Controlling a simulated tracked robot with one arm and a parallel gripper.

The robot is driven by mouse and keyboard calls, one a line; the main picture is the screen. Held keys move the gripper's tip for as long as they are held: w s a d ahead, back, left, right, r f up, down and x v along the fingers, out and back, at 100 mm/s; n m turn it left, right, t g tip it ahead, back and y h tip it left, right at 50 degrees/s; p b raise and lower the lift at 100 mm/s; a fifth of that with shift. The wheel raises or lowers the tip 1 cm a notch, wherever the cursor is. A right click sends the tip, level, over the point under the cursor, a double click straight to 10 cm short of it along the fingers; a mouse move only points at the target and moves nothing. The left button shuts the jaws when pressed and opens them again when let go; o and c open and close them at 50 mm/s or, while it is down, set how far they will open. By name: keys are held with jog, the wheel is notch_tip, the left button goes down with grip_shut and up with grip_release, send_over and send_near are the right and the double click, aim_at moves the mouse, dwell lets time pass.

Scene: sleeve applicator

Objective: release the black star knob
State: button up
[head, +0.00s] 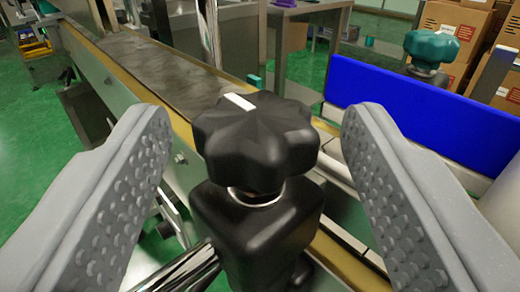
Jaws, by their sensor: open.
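The black star knob (255,142) sits at the middle of the head view, on top of a black clamp block (255,230). It has a lobed rim and a white mark on its top, toward the far left. A thin metal collar shows below it. My gripper (258,135) is open, with one grey studded finger on each side of the knob. A clear gap shows between each finger and the knob, and neither finger appears to touch it.
A conveyor (160,75) with yellowish side rails runs behind the knob. A blue panel (415,118) stands behind the right finger. A teal knob (432,47) and cardboard boxes (470,30) are at the back right. A chrome rod (185,270) reaches the block from the lower left.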

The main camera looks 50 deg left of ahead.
jog(key=v, duration=0.9)
jog(key=shift+s+d, duration=0.2)
jog(key=shift+d, duration=0.15)
